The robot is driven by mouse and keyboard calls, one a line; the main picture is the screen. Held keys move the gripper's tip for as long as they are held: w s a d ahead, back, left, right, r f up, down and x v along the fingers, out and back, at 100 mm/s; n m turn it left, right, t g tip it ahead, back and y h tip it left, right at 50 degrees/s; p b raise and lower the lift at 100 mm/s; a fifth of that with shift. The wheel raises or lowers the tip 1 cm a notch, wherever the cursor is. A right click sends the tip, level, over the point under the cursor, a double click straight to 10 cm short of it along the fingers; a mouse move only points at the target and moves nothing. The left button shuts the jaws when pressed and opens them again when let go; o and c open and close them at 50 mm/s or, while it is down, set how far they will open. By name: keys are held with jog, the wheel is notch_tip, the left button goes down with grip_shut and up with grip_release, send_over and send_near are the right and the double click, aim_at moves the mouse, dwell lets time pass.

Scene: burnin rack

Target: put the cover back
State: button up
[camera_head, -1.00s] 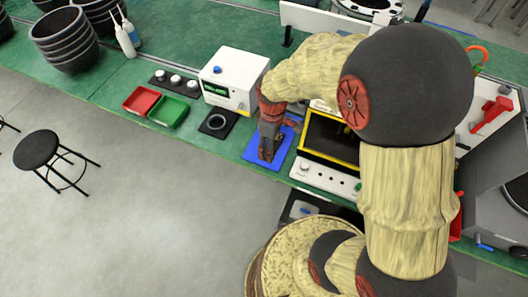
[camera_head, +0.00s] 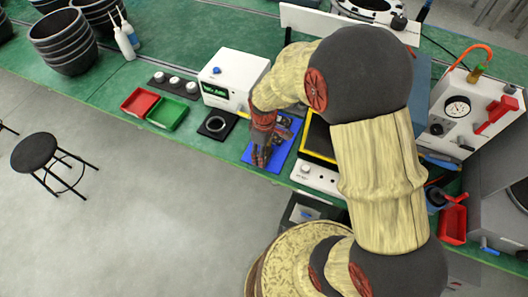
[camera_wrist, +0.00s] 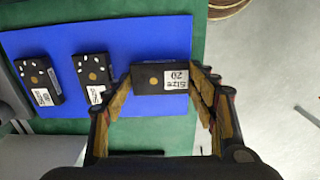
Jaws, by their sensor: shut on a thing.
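My gripper (camera_wrist: 162,76) is shut on a black block (camera_wrist: 144,80) with a gold dot and a white label reading "Size 20". It holds the block over the near edge of a blue mat (camera_wrist: 110,38); I cannot tell whether it touches the mat. Two similar black blocks with white spots, a left one (camera_wrist: 38,80) and a middle one (camera_wrist: 92,74), lie on the mat. In the head view, my gripper (camera_head: 262,152) points down over the blue mat (camera_head: 277,162), and the held block is hidden. I cannot make out which thing is the cover.
A white box with a screen (camera_head: 222,98) and a black pad with a ring (camera_head: 216,125) stand left of the mat. A yellow-edged unit (camera_head: 318,140) stands right, partly behind my arm. Red (camera_head: 140,101) and green (camera_head: 167,113) trays lie further left.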

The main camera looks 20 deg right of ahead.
jog(key=o, duration=1.1)
jog(key=shift+f, duration=0.1)
jog(key=s+r+m+t+p, duration=0.1)
jog(key=s+r+m+p, duration=0.1)
jog(key=r, duration=1)
jog(key=s+r+m+t+p, duration=0.1)
jog(key=s+r, duration=0.2)
jog(key=r, duration=0.9)
jog(key=s+r+m+t, duration=0.1)
jog(key=s+r+m, duration=0.1)
jog(key=s+r, duration=0.1)
jog(key=s+r+m+t, duration=0.1)
jog(key=s+r+m, duration=0.1)
jog(key=s+r, duration=0.1)
jog(key=s+r+m+t, duration=0.1)
jog(key=s+r+m, duration=0.1)
jog(key=s, duration=0.3)
jog(key=shift+s+r+t, duration=0.3)
jog(key=shift+r, duration=0.35)
